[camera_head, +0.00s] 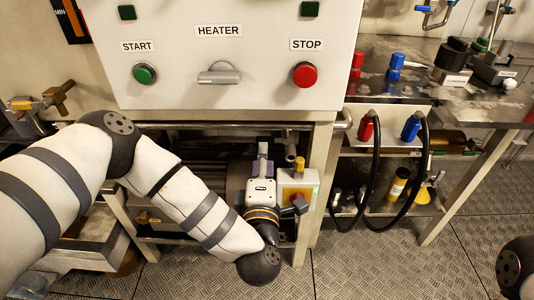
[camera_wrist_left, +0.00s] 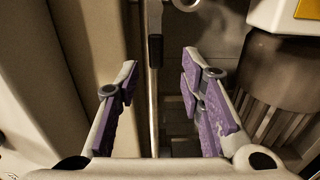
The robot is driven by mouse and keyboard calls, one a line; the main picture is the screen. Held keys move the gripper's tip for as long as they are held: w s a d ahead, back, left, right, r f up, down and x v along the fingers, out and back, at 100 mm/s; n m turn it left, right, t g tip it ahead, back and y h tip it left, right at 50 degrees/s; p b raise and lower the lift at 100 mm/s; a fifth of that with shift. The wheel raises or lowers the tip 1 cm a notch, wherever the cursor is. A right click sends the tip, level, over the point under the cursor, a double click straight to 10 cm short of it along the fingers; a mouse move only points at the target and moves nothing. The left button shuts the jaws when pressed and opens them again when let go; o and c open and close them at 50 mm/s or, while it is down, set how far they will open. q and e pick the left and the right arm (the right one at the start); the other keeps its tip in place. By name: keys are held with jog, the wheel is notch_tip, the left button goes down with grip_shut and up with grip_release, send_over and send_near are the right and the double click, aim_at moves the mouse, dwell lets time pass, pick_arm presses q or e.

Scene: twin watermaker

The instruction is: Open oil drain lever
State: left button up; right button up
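My left gripper (camera_head: 263,158) reaches under the control cabinet, beside a box with a yellow face (camera_head: 298,192). In the left wrist view the left gripper (camera_wrist_left: 161,60) is open, its purple-padded fingers apart with nothing held. A thin upright metal rod (camera_wrist_left: 154,110) with a dark section (camera_wrist_left: 155,50) shows between the fingers; whether it touches them I cannot tell. Which part is the oil drain lever is unclear; a small brass valve (camera_head: 148,217) shows lower left under the cabinet. My right gripper is out of view; only part of the right arm shows at the lower right.
The cabinet has a green START button (camera_head: 145,74), a HEATER knob (camera_head: 219,74) and a red STOP button (camera_head: 305,75). A frame leg (camera_head: 312,200) stands close right of my gripper. Black hoses (camera_head: 376,180) hang farther right. Floor plates there are clear.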

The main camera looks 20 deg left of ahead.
aim_at(264, 141)
pick_arm(q)
jog(key=x, duration=0.4)
jog(key=shift+w+r, duration=0.25)
jog(key=shift+w, duration=0.1)
grip_shut()
